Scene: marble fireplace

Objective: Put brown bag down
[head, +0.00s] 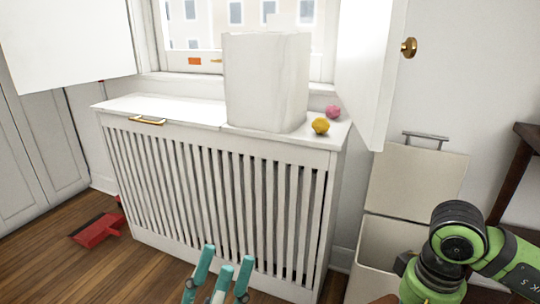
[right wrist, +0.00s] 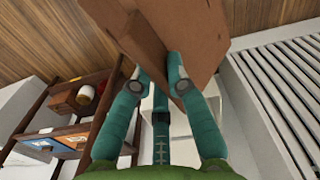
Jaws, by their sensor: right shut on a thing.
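The brown bag (right wrist: 195,35) is at the top of the right wrist view, a stiff, flat-sided brown shape held tilted above the floor. My right gripper (right wrist: 155,75) is shut on it, with teal fingers against its lower part. The bag's far end is cut off by the frame. In the head view my right arm comes in at the lower right, but its fingers are not visible. My left gripper (head: 222,272) is at the bottom middle of the head view, in front of the radiator cover, teal fingers spread apart and empty.
A white slatted radiator cover (head: 150,105) carries a tall white container (head: 265,85), a yellow ball (head: 320,126) and a pink ball (head: 333,112). A cream bin (head: 385,245) with a raised lid stands right. A red dustpan (head: 97,230) lies on the wooden floor, with bare boards nearby.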

